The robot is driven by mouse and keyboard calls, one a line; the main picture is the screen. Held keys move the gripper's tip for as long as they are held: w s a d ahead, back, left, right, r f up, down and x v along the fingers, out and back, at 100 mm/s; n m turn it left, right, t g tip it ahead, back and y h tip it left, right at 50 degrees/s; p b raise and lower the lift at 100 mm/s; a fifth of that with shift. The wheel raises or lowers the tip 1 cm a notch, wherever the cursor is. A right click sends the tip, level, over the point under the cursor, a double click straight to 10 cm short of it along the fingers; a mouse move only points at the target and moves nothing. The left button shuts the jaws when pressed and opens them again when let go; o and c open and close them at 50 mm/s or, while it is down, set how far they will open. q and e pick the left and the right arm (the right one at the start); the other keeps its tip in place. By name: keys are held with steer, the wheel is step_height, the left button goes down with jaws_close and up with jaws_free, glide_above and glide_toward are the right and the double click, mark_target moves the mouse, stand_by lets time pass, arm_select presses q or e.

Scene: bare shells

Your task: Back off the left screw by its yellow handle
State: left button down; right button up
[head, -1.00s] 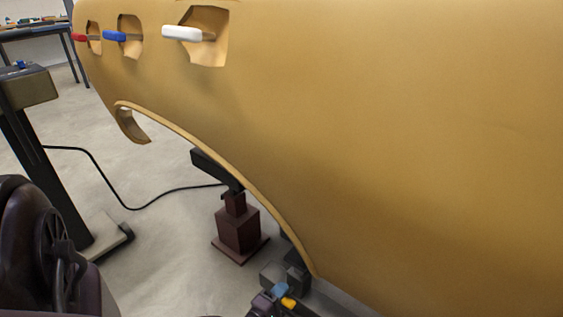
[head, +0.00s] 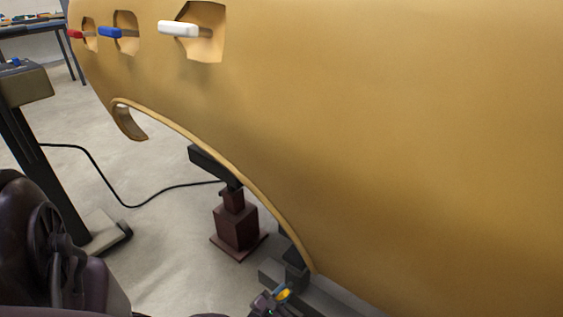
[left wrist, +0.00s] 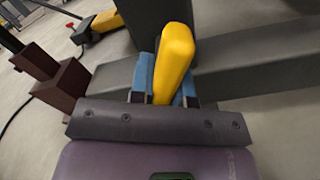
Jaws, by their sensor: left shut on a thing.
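The yellow handle (left wrist: 174,62) stands between the blue-tipped fingers of my left gripper (left wrist: 167,82) in the left wrist view, and the fingers are shut on it. In the head view, my left gripper (head: 272,301) is low in the picture, under the curved edge of the tan shell (head: 400,150). The yellow handle (head: 283,294) shows there as a small patch at the fingertips. The screw itself is hidden behind the handle and gripper. A dark post and a grey beam (left wrist: 255,65) stand close behind the handle. My right gripper is not in view.
A dark red stand (head: 237,228) supports the shell to the left. A second yellow handle (left wrist: 107,21) shows far off in the left wrist view. White (head: 178,29), blue (head: 110,32) and red handles sit in shell openings. A black cable crosses the floor.

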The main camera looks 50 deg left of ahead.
arm_select(q)
steer(key=n, duration=0.5)
steer(key=shift+w+d+n, duration=0.2)
steer(key=shift+d+n, duration=0.2)
steer(key=shift+d, duration=0.1)
stand_by(0.3)
steer(key=c, duration=1.1)
jaws_free()
steer(key=shift+s+d, duration=0.1)
steer(key=shift+s, duration=0.45)
steer(key=p+v, duration=0.1)
steer(key=v, duration=0.8)
steer(key=shift+s+d, duration=0.15)
steer(key=shift+s, duration=0.2)
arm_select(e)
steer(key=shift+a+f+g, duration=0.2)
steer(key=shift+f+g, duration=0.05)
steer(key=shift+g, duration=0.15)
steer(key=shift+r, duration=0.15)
